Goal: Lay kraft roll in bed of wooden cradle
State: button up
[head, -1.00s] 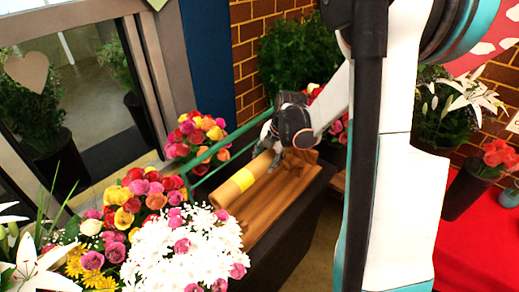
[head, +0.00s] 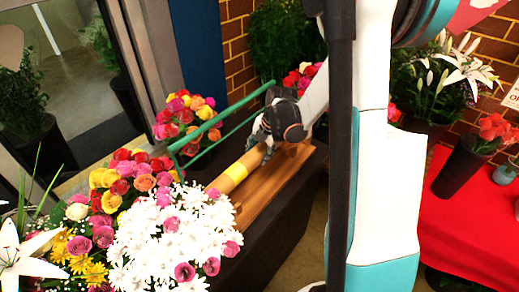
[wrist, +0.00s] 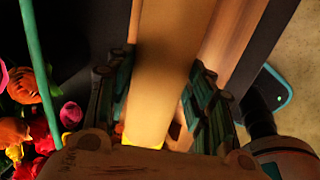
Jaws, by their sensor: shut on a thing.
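The kraft roll (head: 228,180) is a long tan cylinder with a yellow band, lying lengthwise along the wooden cradle (head: 270,188) in the head view. My gripper (head: 262,142) is shut on the roll near its far end. In the wrist view the roll (wrist: 168,70) runs between the two fingers (wrist: 160,100), with the yellow band near the palm. Cradle wood (wrist: 236,40) shows to its right. The roll looks over the cradle's left part. I cannot tell whether it touches the bed. The roll's near end is partly hidden by flowers.
The cradle is on a dark stand (head: 285,215). A green rail (head: 225,138) runs along its left side. White daisies (head: 165,245) and mixed roses (head: 125,185) crowd the near left. A red-covered table (head: 460,225) with pots is at right.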

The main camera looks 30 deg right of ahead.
jog(key=shift+f+b, duration=2.15)
jog(key=shift+f, duration=0.5)
jog(key=o, duration=1.7)
jog(key=shift+r, duration=0.1)
